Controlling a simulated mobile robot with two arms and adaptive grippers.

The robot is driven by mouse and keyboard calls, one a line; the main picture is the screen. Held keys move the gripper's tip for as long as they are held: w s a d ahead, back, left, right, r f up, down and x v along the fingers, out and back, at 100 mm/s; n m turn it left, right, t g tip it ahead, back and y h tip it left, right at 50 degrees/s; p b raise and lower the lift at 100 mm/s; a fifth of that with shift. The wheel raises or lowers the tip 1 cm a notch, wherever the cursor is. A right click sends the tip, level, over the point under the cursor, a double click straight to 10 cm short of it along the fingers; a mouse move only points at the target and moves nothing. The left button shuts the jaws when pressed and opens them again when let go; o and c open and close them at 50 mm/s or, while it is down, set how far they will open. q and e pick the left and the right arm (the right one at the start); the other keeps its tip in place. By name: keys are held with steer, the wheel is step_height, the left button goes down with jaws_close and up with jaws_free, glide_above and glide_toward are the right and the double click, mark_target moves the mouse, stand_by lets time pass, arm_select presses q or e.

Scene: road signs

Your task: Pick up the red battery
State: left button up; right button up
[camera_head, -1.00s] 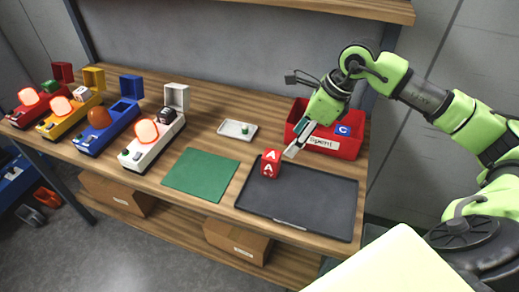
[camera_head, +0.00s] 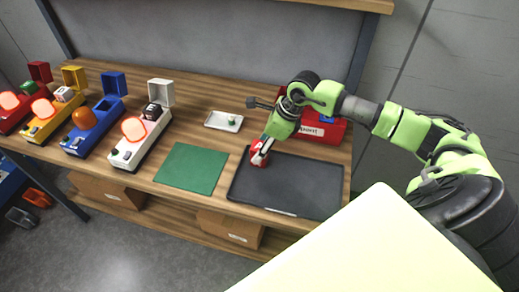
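The red battery (camera_head: 257,159) stands upright at the back left corner of the black tray (camera_head: 290,185). My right gripper (camera_head: 262,150) is down at the battery from above and behind, with its fingers over the upper part. The fingers hide most of the battery, including its letters. I cannot tell whether they are closed on it. My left gripper is not in view.
A red bin (camera_head: 334,132) stands behind my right gripper. Several lamp units, including a white one (camera_head: 140,145), stand further left on the wooden table.

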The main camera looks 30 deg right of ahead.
steer(key=shift+x, duration=0.95)
steer(key=shift+w+f, duration=0.15)
jaws_close()
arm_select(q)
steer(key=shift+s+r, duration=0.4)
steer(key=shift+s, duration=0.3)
